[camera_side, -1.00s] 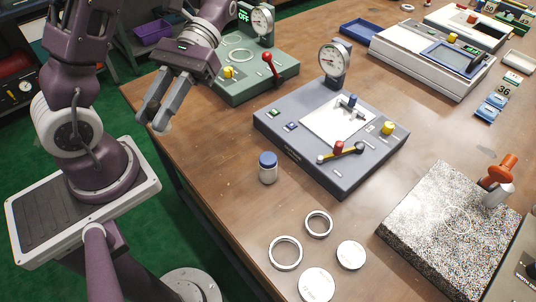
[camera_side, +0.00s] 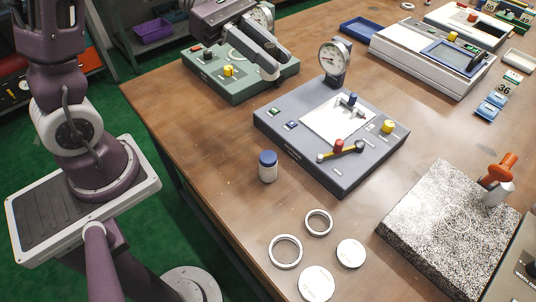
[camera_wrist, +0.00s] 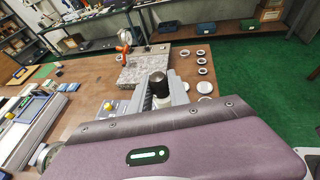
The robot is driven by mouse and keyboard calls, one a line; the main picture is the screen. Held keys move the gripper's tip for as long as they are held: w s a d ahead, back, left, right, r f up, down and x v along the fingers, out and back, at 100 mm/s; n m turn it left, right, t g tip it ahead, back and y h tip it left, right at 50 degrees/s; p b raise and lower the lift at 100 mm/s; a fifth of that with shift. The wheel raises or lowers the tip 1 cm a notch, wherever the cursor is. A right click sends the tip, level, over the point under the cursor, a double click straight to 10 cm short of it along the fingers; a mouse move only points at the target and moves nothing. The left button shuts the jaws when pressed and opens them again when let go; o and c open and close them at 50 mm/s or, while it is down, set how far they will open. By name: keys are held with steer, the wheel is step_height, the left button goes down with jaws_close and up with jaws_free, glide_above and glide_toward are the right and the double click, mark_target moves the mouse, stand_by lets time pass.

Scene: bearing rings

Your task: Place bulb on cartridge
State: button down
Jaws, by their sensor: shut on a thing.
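I cannot make out a bulb or a cartridge in either view. My gripper (camera_side: 279,67) is over the right part of the green instrument (camera_side: 226,84) in the side view, its fingers pointing down and right. In the wrist view my gripper (camera_wrist: 160,90) is shut on a small dark cylinder (camera_wrist: 158,78) between its fingers. I cannot tell what this thing is.
A grey instrument (camera_side: 300,150) with a dial gauge (camera_side: 333,58) stands mid-table. A blue-capped jar (camera_side: 268,168) stands beside it. Metal rings (camera_side: 285,252) and discs (camera_side: 351,254) lie in front. A speckled slab (camera_side: 440,225) is at right. Bare wood lies between them.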

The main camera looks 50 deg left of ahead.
mark_target(268, 156)
step_height(268, 156, down, 22)
steer(key=shift+s+f, duration=0.1)
steer(key=c, duration=1.2)
jaws_free()
steer(key=shift+c, duration=0.2)
